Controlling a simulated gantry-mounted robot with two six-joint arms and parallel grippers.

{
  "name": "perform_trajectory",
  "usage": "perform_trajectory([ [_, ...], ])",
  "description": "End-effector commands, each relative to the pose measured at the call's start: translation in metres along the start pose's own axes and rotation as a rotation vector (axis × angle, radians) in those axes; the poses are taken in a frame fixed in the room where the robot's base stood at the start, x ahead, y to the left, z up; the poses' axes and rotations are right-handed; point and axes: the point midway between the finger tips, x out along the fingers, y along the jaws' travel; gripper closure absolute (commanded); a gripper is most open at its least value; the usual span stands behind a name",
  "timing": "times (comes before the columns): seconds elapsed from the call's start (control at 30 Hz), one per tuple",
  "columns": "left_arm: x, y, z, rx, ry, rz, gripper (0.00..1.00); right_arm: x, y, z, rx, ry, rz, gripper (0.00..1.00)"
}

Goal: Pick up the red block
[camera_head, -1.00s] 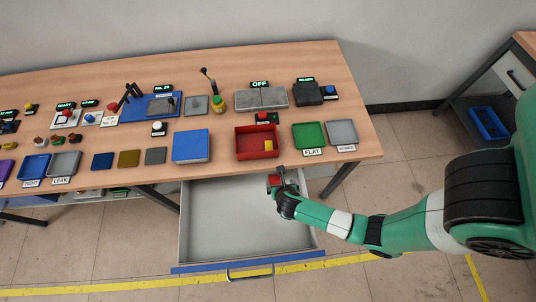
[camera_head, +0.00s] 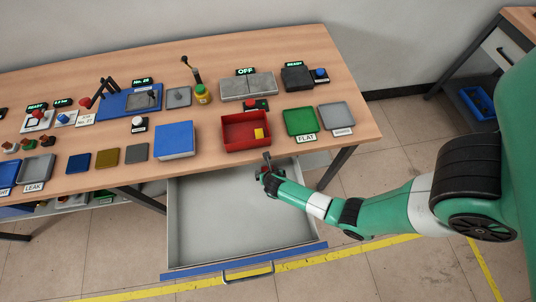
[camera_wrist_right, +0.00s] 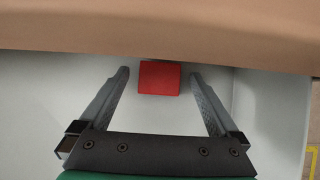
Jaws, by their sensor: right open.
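The red block (camera_wrist_right: 159,78) lies in the open drawer (camera_head: 215,225), close to the table's front edge. In the right wrist view it sits between the tips of my open right gripper (camera_wrist_right: 160,74), with a gap on each side. In the head view my right gripper (camera_head: 266,164) is over the back right part of the drawer, just in front of the table edge, and I cannot make out the block there. My left gripper is not in view.
The wooden tabletop edge (camera_wrist_right: 160,35) runs just ahead of the fingertips. On the table stand a red tray (camera_head: 230,134) with a yellow block (camera_head: 259,133), a green tray (camera_head: 300,122) and a blue box (camera_head: 175,140). The rest of the drawer floor looks empty.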

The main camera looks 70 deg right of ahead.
Motion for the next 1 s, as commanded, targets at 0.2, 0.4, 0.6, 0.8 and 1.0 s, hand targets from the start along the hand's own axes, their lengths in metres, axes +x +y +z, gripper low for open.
perform_trajectory([
  [0.2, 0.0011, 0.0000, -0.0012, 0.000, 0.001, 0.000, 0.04, -0.0014, 0.0001, 0.0006, 0.000, 0.000, 0.001, 0.15],
  [0.4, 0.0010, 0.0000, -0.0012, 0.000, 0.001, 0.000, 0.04, -0.0014, 0.0001, 0.0005, 0.000, 0.000, 0.001, 0.51],
  [0.6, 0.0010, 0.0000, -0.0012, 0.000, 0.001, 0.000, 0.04, -0.0014, 0.0001, 0.0005, 0.000, 0.000, 0.001, 0.87],
  [0.8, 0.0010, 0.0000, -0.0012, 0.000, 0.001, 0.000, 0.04, -0.0015, 0.0002, 0.0006, 0.000, -0.001, 0.001, 0.94],
  [1.0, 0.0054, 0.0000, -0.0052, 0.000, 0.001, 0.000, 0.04, -0.0088, 0.0005, 0.0056, 0.001, -0.002, 0.002, 0.94],
])
